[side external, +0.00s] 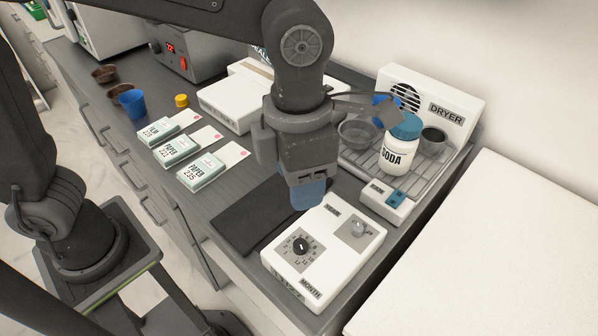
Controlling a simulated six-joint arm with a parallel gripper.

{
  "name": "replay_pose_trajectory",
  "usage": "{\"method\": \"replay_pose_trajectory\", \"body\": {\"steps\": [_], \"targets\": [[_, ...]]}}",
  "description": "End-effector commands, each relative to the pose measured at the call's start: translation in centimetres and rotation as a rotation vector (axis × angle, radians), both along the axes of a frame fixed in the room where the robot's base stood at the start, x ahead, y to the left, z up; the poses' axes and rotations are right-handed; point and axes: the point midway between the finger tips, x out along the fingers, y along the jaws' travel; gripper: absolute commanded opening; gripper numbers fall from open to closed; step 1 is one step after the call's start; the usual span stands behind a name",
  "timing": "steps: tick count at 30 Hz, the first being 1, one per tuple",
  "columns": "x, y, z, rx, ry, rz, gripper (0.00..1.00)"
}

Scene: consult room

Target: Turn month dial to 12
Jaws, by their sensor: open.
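The month dial (301,246) is a round black knob on a dark square scale, on the near-left part of a white box (325,250). The box's front label reads "MONTH". A second, light grey knob (358,229) sits on a grey plate at the box's right. My gripper (308,195) points down with blue fingertips, just behind the box and above the dial's level. It is open, apart from the dial, and no object shows in it. The gap between its fingers is hard to see from this side.
A dark mat (243,222) lies left of the box. A white dryer (440,110), a SODA bottle (400,150) and bowls stand on a rack behind right. A small white unit (388,201) sits near the rack's front. Paper packs (201,172) lie left.

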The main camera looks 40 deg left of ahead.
Motion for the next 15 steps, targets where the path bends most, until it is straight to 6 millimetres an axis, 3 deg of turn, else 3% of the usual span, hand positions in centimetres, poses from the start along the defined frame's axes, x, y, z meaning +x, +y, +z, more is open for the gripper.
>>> {"method": "replay_pose_trajectory", "body": {"steps": [8, 11, 15], "targets": [[-0.01, -0.01, -0.03, 0.000, 0.000, 0.036, 0.50], [-0.03, -0.01, -0.03, 0.002, 0.004, 0.156, 0.50], [-0.08, 0.00, -0.04, 0.007, 0.013, 0.462, 0.50]]}}
